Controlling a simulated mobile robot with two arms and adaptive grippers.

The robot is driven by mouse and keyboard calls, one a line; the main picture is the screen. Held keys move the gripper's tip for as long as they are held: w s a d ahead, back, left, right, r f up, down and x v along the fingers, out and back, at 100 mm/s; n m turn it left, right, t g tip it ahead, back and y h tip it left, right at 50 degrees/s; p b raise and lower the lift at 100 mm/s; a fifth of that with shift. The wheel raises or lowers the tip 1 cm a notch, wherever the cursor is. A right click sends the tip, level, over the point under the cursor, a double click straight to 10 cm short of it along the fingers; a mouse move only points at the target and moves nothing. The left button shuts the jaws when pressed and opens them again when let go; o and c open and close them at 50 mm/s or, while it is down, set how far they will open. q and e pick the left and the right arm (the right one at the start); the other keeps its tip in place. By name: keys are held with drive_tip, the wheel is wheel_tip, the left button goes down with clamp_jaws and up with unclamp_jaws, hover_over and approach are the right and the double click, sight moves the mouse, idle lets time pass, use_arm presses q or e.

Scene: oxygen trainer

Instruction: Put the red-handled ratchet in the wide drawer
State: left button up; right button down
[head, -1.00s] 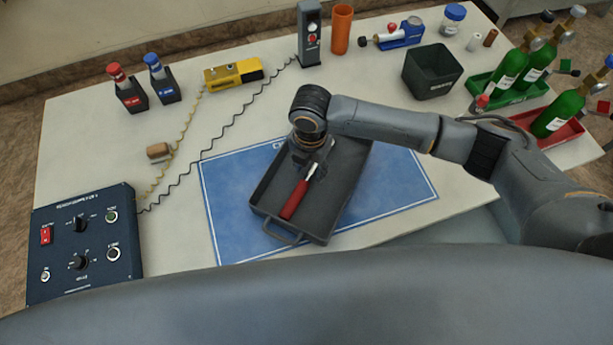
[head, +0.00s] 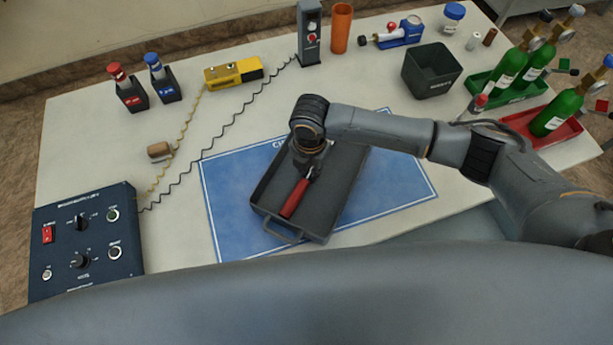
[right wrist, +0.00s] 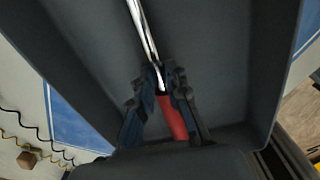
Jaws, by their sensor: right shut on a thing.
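The ratchet has a red handle (head: 295,199) and a silver shaft (right wrist: 143,30). It lies inside a dark grey open tray (head: 330,215) with a loop handle at its front. My right gripper (head: 309,172) reaches down into the tray from above. In the right wrist view its fingers (right wrist: 160,80) are closed on the ratchet around the top of the red handle. The ratchet's far end is hidden under the gripper in the head view. I cannot tell whether it touches the tray floor. No separate wide drawer can be made out. My left gripper is out of view.
The tray stands on a blue mat (head: 225,190). A control box (head: 88,240) is at the left. A dark bin (head: 431,72), an orange tube (head: 341,28) and green cylinders (head: 510,68) stand at the back and right.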

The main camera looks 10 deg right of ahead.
sight(309, 173)
drive_tip(key=shift+r, duration=0.1)
wheel_tip(309, 173, up, 10)
drive_tip(key=b, duration=0.2)
drive_tip(key=s+d+r+m, duration=0.3)
drive_tip(key=d+r+m, duration=0.2)
drive_tip(key=m, duration=0.9)
drive_tip(key=s+d+r+m, duration=0.3)
drive_tip(key=d+r+m, duration=0.2)
drive_tip(key=m, duration=0.9)
drive_tip(key=d, duration=0.3)
drive_tip(key=shift+m, duration=0.3)
drive_tip(key=shift+f, duration=0.1)
